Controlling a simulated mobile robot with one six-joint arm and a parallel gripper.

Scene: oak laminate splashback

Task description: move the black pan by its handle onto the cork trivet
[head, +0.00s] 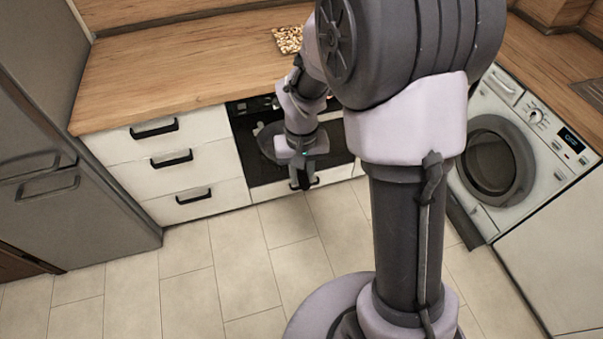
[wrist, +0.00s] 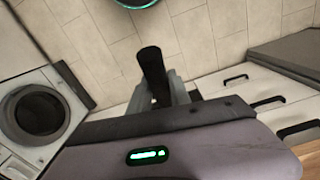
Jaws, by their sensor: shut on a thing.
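My gripper (head: 302,172) is shut on that handle, in front of the drawers and oven and below the worktop edge in the picture. The cork trivet (head: 288,39), a light brown patterned square, lies on the worktop at the back, partly hidden by my arm.
The wooden worktop (head: 180,68) is clear left of the trivet. White drawers (head: 185,165) with black handles are below it, and a grey fridge (head: 60,150) stands at the left. A washing machine (head: 510,150) stands at the right. The tiled floor (head: 190,275) is bare.

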